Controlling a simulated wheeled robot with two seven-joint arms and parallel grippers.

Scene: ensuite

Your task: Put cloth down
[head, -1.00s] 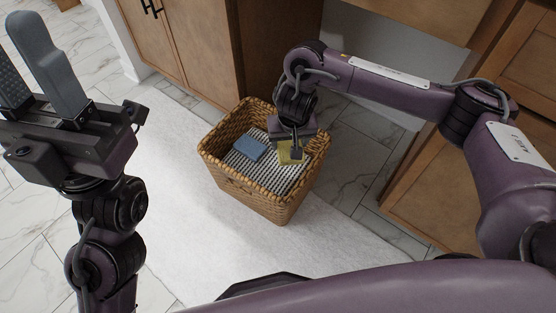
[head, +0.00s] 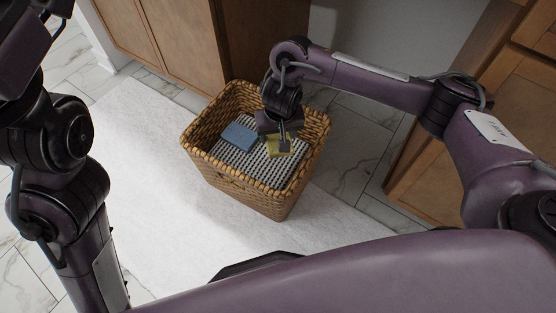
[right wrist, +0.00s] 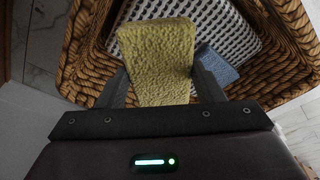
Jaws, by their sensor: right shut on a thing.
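A yellow textured cloth (head: 281,147) is held by my right gripper (head: 283,141), inside the opening of a wicker basket (head: 237,185). In the right wrist view the yellow cloth (right wrist: 157,52) lies between the two fingers of my right gripper (right wrist: 160,85), which are shut on it. I cannot tell whether its far end touches the basket's lining.
A blue cloth (head: 238,136) lies in the basket on a black-and-white lining (head: 257,168); it also shows in the right wrist view (right wrist: 218,68). The basket stands on a white rug (head: 140,160). Wooden cabinets (head: 165,40) stand behind and at the right (head: 455,130).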

